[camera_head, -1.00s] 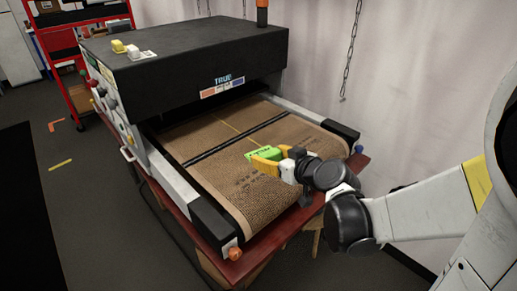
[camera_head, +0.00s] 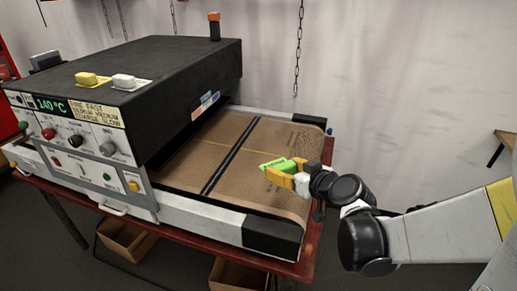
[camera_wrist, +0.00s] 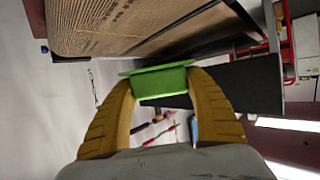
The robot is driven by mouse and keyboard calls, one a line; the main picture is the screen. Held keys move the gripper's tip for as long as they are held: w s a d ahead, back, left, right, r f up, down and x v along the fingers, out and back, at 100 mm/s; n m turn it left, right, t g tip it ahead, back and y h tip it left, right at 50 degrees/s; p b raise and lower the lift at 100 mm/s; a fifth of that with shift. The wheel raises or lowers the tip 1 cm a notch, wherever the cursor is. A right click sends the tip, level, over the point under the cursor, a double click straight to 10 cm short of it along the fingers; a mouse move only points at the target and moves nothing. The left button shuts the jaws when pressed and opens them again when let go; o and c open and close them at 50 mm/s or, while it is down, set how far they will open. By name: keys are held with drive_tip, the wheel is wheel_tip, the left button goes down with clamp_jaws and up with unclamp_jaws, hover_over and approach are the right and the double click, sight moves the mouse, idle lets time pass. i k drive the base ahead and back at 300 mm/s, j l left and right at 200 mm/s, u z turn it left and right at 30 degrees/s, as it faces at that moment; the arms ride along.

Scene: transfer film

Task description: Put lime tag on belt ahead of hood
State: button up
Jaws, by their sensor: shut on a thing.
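The lime tag (camera_head: 278,165) is a bright green block held between the yellow fingers of my gripper (camera_head: 282,176). In the wrist view the lime tag (camera_wrist: 162,82) sits across both fingertips of my gripper (camera_wrist: 160,98). In the head view it appears over the brown mesh belt (camera_head: 240,185); I cannot tell whether it touches the belt. The belt runs out from under the black hood (camera_head: 130,75) of the dryer. A black bar (camera_head: 232,155) crosses the belt between the tag and the hood.
A yellow block (camera_head: 88,79) and a white block (camera_head: 124,82) lie on the hood. A chain (camera_head: 299,50) hangs at the back wall. Cardboard boxes (camera_head: 135,240) stand below the red table.

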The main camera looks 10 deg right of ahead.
sight(277, 156)
drive_tip(key=i+j+z, duration=0.2)
drive_tip(key=j+z, duration=0.15)
drive_tip(key=j, duration=0.35)
drive_tip(key=i+j+z, duration=0.1)
drive_tip(key=j+z, duration=0.25)
drive_tip(key=j, duration=0.35)
drive_tip(key=j+z, duration=0.35)
drive_tip(key=j, duration=0.4)
drive_tip(key=i+j+z, duration=0.4)
drive_tip(key=j+z, duration=0.15)
drive_tip(key=j, duration=0.25)
